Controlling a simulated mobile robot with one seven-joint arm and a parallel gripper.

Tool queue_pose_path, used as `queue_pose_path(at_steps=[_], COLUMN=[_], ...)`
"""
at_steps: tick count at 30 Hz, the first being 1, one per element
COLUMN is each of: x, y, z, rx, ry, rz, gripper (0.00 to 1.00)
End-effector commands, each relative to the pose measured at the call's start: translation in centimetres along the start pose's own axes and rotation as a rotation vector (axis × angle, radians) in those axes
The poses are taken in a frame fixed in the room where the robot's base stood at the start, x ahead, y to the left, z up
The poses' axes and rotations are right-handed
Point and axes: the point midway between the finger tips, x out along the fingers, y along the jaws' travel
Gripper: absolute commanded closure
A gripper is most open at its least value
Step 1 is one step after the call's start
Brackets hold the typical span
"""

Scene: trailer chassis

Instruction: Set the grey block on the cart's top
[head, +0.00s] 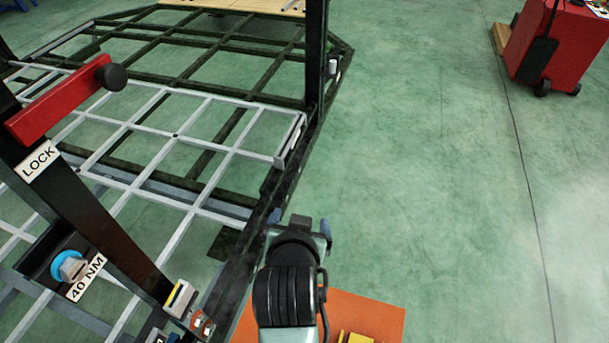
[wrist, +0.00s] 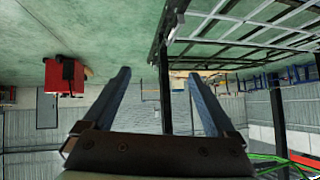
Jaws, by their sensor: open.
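My gripper (head: 299,226) is in the lower middle of the head view, beside the chassis's dark side rail. Its two fingers stand wide apart in the wrist view (wrist: 157,75), with nothing between them. I cannot make out a grey block for certain in either view. An orange flat top (head: 375,316), perhaps the cart's top, shows partly at the bottom of the head view, below and beyond my arm. A yellow piece (head: 356,338) lies on it, cut off by the frame edge. My arm hides part of this top.
The chassis frame (head: 180,133) fills the left. A dark post (head: 316,60) rises from its rail. A leaning post carries a red lever (head: 55,105) and labels "LOCK" and "40 NM". A red wheeled cabinet (head: 556,45) stands far right. The green floor (head: 430,180) between is clear.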

Motion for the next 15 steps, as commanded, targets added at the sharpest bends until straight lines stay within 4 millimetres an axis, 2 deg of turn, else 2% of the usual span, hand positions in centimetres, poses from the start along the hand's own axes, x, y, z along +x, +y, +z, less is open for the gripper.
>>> queue_pose_path(at_steps=[1, 2, 3, 5, 6, 8, 9, 11, 12, 15], x=[-1.6, -2.8, -4.6, -7.9, -10.5, -14.9, -18.0, -22.8, -25.8, -32.4], y=[-1.0, -1.5, -2.1, -3.0, -3.5, -4.1, -4.4, -4.6, -4.8, -4.8], z=[-5.3, -8.1, -11.8, -16.9, -20.2, -24.5, -26.9, -29.9, -31.4, -33.8], rx=[-0.013, -0.023, -0.034, -0.052, -0.065, -0.082, -0.092, -0.105, -0.113, -0.126], ry=[0.136, 0.214, 0.319, 0.477, 0.585, 0.746, 0.852, 1.001, 1.094, 1.285], rz=[-0.034, -0.052, -0.075, -0.105, -0.122, -0.144, -0.156, -0.168, -0.174, -0.181], gripper=[0.08, 0.08, 0.08, 0.08, 0.08, 0.08, 0.08, 0.08, 0.08, 0.08])
